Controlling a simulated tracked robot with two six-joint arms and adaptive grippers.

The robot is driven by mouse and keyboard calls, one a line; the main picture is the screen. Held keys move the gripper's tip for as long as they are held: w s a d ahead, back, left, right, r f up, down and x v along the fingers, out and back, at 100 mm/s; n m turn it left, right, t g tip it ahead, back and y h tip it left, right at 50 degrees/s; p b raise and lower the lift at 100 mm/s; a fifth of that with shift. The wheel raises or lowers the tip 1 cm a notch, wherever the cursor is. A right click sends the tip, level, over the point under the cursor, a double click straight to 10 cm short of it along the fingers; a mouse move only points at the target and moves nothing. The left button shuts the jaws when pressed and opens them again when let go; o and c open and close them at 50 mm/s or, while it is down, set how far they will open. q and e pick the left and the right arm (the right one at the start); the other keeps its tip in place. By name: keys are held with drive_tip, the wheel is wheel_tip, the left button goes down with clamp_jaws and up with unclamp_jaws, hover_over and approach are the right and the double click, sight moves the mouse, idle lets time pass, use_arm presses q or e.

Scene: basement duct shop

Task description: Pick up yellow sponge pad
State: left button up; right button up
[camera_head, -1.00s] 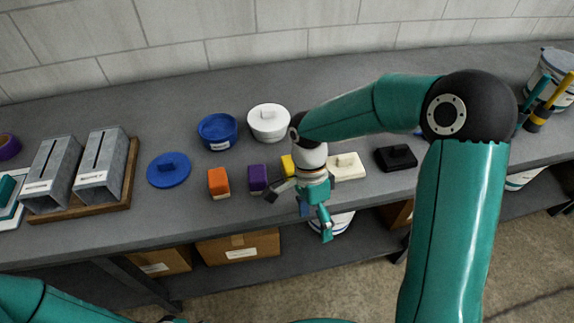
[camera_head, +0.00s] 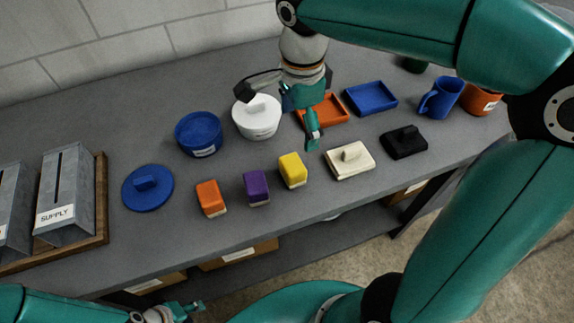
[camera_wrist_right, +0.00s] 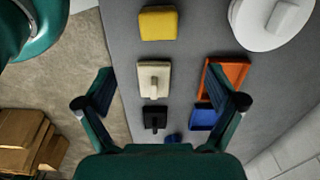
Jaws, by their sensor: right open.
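The yellow sponge pad (camera_head: 293,168) stands on the grey bench, right of a purple block and left of a cream lidded block. It is fully visible, and it also shows at the top of the right wrist view (camera_wrist_right: 158,23). My right gripper (camera_head: 280,118) is open and empty above the bench, behind the sponge pad and near the white pot, apart from the sponge. Its spread fingers also show in the wrist view (camera_wrist_right: 163,93). My left gripper (camera_head: 178,312) is low at the front left, away from the sponge; its jaw state is unclear.
An orange block (camera_head: 210,197) and purple block (camera_head: 257,188) stand left of the sponge. The cream block (camera_head: 349,164) and black block (camera_head: 404,142) are to its right. Behind are a white pot (camera_head: 257,126), blue pot (camera_head: 199,143), orange tray (camera_head: 337,109) and blue tray (camera_head: 370,98).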

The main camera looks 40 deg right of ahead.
sight(293, 164)
wheel_tip(293, 164, down, 10)
drive_tip(key=shift+w+a+r, duration=0.1)
drive_tip(key=shift+a, duration=0.05)
drive_tip(key=shift+a+f, duration=0.2)
drive_tip(key=shift+f, duration=1.15)
drive_tip(key=shift+a+f, duration=0.2)
drive_tip(key=shift+f, duration=1.1)
drive_tip(key=shift+c, duration=0.2)
drive_tip(key=c, duration=1.2)
drive_tip(key=shift+r, duration=0.1)
